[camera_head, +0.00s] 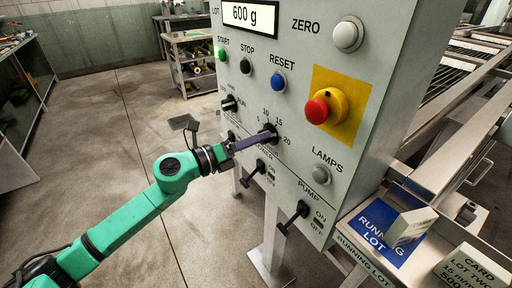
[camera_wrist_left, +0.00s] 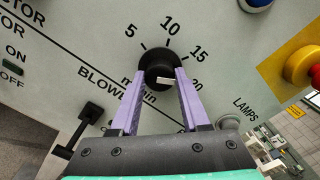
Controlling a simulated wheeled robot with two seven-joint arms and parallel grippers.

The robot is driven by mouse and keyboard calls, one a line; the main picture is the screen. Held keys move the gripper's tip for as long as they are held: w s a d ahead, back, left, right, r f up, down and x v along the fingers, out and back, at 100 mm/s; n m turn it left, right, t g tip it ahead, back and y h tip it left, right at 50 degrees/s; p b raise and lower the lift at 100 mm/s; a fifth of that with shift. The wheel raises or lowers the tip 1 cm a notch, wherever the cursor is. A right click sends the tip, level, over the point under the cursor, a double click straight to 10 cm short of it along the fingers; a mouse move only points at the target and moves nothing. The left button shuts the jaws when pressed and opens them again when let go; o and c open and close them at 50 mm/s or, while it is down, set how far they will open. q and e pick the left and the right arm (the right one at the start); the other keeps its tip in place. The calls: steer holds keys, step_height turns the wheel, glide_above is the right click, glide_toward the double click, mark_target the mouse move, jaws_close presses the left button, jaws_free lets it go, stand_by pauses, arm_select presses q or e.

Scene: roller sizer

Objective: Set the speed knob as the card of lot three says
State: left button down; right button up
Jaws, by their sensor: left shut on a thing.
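The black speed knob (camera_head: 270,129) sits on the grey panel within a scale marked 5, 10, 15 and 20. My left gripper (camera_head: 262,137) is shut on it, with the purple fingers on either side. In the left wrist view the knob (camera_wrist_left: 158,62) shows between the fingertips (camera_wrist_left: 162,76). A short white mark shows on its lower part; I cannot tell exactly which number it points to. A card at the lower right (camera_head: 470,268) reads "CARD LOT TWO", "15 m/min" and "500", partly cut off. A lot three card is not readable here. My right gripper is out of view.
The display (camera_head: 250,15) reads 600 g. Start, stop and reset buttons and a red emergency button (camera_head: 317,110) sit above the knob. Blower (camera_head: 253,172) and pump (camera_head: 293,215) levers are below. A white block (camera_head: 410,227) stands on the blue running lot mat (camera_head: 366,236).

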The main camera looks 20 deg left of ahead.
arm_select(q)
steer(key=shift+f+m+b, duration=0.2)
steer(key=shift+m+b, duration=0.9)
steer(key=shift+m, duration=0.4)
steer(key=shift+c, duration=1.9)
jaws_free()
steer(key=shift+r, duration=0.1)
